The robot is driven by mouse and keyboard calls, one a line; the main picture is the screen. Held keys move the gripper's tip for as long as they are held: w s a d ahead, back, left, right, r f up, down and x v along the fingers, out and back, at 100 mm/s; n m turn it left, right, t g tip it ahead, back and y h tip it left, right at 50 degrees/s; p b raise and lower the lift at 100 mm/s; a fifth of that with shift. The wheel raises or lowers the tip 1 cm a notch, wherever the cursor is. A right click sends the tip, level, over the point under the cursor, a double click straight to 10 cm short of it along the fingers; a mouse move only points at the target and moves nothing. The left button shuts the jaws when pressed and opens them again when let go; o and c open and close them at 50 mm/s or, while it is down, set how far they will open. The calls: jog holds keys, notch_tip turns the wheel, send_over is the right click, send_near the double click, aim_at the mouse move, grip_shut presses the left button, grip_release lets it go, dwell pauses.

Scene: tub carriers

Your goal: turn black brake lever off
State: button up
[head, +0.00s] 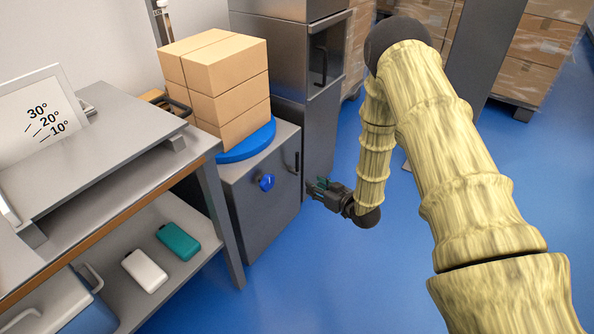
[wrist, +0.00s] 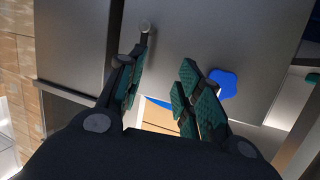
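The dark lever (head: 296,163) stands out from the front of the grey cabinet (head: 262,215), near its right edge, right of a blue star-shaped knob (head: 266,182). In the wrist view a slim lever with a round grey end (wrist: 147,28) shows just beyond one fingertip; I cannot tell whether they touch. My gripper (head: 316,187) is in front of the cabinet's right side, a little right of and below the lever. In the wrist view my gripper (wrist: 160,85) has its green-padded fingers apart, with nothing visible held between them. The blue knob (wrist: 223,83) is beyond the other finger.
Stacked cardboard boxes (head: 215,75) rest on a blue round plate (head: 247,142) atop the cabinet. A tall steel cabinet (head: 300,70) stands behind. A bench (head: 100,140) with a lower shelf is at left. Blue floor (head: 330,270) is clear in front.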

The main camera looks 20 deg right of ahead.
jog(key=w+d+n+t+y+b, duration=0.2)
jog(key=w+b, duration=0.3)
jog(key=b, duration=0.1)
jog(key=y+b, duration=0.1)
jog(key=b, duration=0.4)
send_over(297, 170)
jog(key=shift+w+d+r, duration=0.15)
jog(key=shift+w+r, duration=0.25)
grip_shut()
